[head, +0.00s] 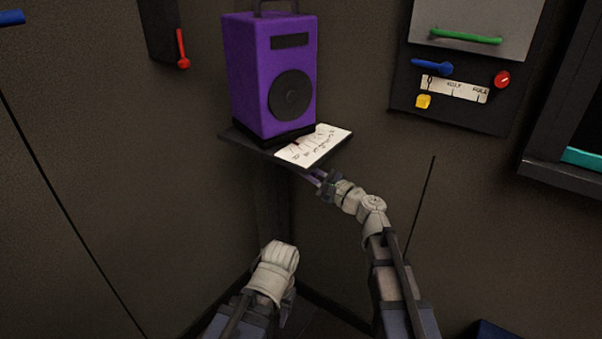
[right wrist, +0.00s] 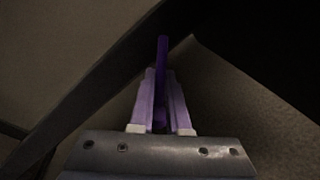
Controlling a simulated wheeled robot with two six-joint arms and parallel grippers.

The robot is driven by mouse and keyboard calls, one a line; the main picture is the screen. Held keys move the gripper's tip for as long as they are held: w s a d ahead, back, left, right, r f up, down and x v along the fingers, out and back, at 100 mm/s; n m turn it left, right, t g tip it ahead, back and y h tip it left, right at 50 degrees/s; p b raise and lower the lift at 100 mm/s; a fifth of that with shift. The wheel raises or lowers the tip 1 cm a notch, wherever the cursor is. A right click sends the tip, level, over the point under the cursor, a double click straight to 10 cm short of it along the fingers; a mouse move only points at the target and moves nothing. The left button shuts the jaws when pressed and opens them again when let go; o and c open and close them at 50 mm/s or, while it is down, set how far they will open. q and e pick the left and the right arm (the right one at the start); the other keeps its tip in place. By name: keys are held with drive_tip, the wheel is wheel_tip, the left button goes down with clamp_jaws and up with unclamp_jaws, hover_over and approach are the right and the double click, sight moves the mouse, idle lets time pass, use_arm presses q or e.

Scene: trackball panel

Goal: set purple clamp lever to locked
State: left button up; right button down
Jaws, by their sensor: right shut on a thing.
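The purple clamp lever (right wrist: 162,65) shows in the right wrist view as a thin purple bar between my fingers, pointing up in the picture. My right gripper (right wrist: 160,98) is shut on it. In the head view my right gripper (head: 317,177) is just under the front edge of the small dark shelf (head: 262,149). The lever is hard to make out there, so I cannot tell its setting. My left arm shows at the bottom of the head view, but its fingers are not visible.
A purple speaker-like box (head: 247,90) and a paper with writing (head: 325,147) are on the shelf. A panel with a blue lever (head: 432,68), a red knob (head: 502,79) and a yellow knob (head: 423,101) is at upper right. A red lever (head: 182,48) is on the left wall.

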drive_tip(key=shift+w+d+r+n+g+y+p, duration=0.2)
drive_tip(key=shift+r+n, duration=0.25)
drive_tip(key=shift+n, duration=1.05)
drive_tip(key=shift+w+d+r+n+g+y+p, duration=0.1)
drive_tip(key=shift+w+r+n+y+p, duration=0.25)
drive_tip(key=shift+n, duration=1.15)
drive_tip(key=shift+w+d+r+n+g+y+p, duration=0.2)
drive_tip(key=shift+r+n, duration=0.3)
drive_tip(key=shift+n, duration=1)
drive_tip(key=shift+s, duration=0.15)
drive_tip(key=c, duration=0.9)
unclamp_jaws()
drive_tip(key=b+v, duration=0.1)
drive_tip(key=v, duration=0.6)
drive_tip(key=shift+s+d+f, duration=0.1)
drive_tip(key=shift+s+d, duration=0.15)
